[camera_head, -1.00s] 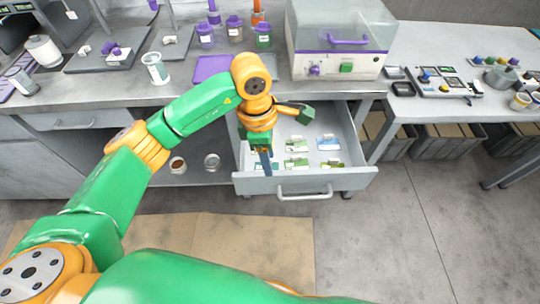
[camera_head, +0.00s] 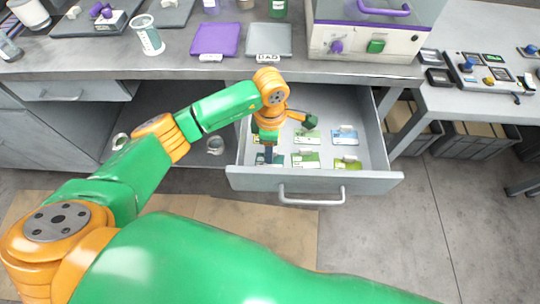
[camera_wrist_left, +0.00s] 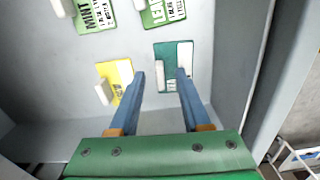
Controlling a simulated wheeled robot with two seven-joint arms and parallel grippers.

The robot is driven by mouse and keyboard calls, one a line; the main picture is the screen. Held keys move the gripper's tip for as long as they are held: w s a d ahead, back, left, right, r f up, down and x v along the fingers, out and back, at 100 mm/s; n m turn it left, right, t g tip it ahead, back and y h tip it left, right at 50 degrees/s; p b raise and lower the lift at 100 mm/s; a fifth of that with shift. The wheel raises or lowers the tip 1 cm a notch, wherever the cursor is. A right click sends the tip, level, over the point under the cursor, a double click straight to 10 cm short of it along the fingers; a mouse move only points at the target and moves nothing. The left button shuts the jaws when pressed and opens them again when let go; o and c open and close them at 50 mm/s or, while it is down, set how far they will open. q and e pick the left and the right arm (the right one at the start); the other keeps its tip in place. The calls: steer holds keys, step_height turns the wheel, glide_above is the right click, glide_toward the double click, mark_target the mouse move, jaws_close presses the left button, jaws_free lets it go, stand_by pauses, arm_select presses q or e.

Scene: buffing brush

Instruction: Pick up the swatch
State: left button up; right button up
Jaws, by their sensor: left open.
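Several small labelled swatches lie flat in the open drawer; which one the task means cannot be told. A teal swatch (camera_wrist_left: 168,55) with a white tab lies near the fingertips in the wrist view. A yellow swatch (camera_wrist_left: 117,76) lies to its left, and two green swatches, one marked MINT (camera_wrist_left: 95,14), lie farther up. In the head view a pale blue swatch (camera_head: 345,135) and a lime swatch (camera_head: 347,163) lie at the drawer's right. My left gripper (camera_wrist_left: 162,74) is open and empty, pointing down into the drawer, its right finger overlapping the teal swatch. My right gripper is out of view.
The grey drawer (camera_head: 315,182) stands open under the bench, its walls close around my left gripper. A purple tray (camera_head: 215,38), a grey tray (camera_head: 268,40) and a clear-lidded machine (camera_head: 365,40) stand on the bench above. A side table (camera_head: 480,110) stands at the right.

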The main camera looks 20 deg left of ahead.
arm_select(q)
jaws_close()
steer(key=shift+r, duration=0.1)
